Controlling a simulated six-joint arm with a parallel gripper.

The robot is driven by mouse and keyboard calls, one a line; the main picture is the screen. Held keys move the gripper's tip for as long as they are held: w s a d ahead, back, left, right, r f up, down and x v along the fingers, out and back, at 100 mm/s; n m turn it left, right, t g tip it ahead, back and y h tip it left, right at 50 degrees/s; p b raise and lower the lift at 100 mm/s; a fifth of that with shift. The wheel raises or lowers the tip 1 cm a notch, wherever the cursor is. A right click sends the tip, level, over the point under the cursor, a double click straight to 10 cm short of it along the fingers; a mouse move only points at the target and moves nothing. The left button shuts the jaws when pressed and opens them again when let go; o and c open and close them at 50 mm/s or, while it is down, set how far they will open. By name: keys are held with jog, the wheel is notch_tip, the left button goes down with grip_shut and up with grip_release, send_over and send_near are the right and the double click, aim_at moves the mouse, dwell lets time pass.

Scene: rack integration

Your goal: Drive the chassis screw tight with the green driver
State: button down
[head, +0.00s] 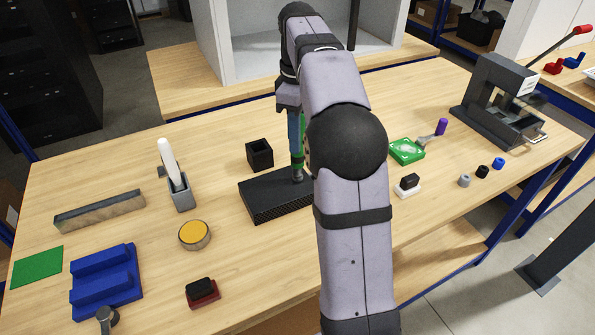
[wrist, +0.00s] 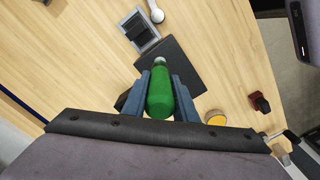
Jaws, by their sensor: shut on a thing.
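The green driver (wrist: 161,95) is held between the two fingers of my gripper (wrist: 158,92) in the wrist view. In the head view my gripper (head: 296,125) points down and the driver (head: 299,150) stands about upright in it, partly hidden by my arm. The driver's lower end is at the top of the black chassis (head: 270,197), a flat dark box with a patterned front. The chassis also shows in the wrist view (wrist: 180,62). The screw itself cannot be made out under the driver tip. My arm hides the right part of the chassis.
A black open box (head: 259,154) stands just behind the chassis. A grey holder (head: 180,193) with a white-handled tool and a yellow-topped round tin (head: 194,235) are to the left. A green board (head: 406,151) and a black press (head: 497,95) are at right.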

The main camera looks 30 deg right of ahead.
jog(key=shift+f+b, duration=0.35)
jog(key=shift+f, duration=0.1)
dwell(0.6)
jog(key=shift+s+f+p, duration=0.15)
jog(key=shift+f+p, duration=0.2)
jog(key=shift+p, duration=0.4)
dwell(1.3)
jog(key=shift+r, duration=0.1)
notch_tip(320, 180, up, 7)
jog(key=p, duration=0.8)
dwell(0.6)
